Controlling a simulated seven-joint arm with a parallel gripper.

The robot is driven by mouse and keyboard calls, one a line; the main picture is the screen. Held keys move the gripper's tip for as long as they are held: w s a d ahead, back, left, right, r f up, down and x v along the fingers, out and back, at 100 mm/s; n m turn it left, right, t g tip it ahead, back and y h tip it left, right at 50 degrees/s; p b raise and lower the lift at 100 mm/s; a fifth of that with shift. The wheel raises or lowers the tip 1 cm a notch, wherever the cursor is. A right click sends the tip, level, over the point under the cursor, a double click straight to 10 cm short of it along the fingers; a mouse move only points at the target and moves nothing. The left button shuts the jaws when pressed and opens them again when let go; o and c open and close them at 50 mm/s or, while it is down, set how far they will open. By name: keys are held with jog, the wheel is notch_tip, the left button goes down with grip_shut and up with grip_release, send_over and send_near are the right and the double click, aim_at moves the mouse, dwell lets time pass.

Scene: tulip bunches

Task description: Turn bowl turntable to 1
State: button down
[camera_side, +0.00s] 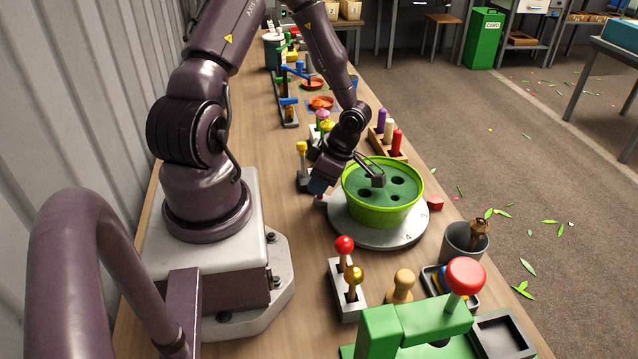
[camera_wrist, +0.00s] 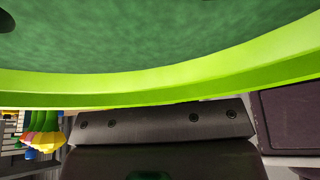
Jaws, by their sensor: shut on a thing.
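The bright green bowl (camera_side: 383,212) stands upright on the round grey turntable (camera_side: 385,238). Green foam (camera_side: 392,197) with several dark holes fills it. My gripper (camera_side: 372,175) is at the bowl's left rim, with a dark finger reaching over the foam. It is shut, seemingly on the rim; the contact itself is hidden. In the wrist view the bowl's rim (camera_wrist: 165,88) crosses the whole picture, close to the dark hand. I cannot make out any number on the turntable.
A wooden block with purple, white and red pegs (camera_side: 388,134) stands behind the bowl. A grey pot (camera_side: 463,243) is at the right. In front are a stand with red and gold knobs (camera_side: 347,285), a wooden knob (camera_side: 402,287) and a green press (camera_side: 420,325).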

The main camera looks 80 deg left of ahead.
jog(key=shift+w+a, duration=0.1)
dwell(0.3)
jog(key=c, duration=0.9)
grip_release()
jog(key=shift+c, duration=0.2)
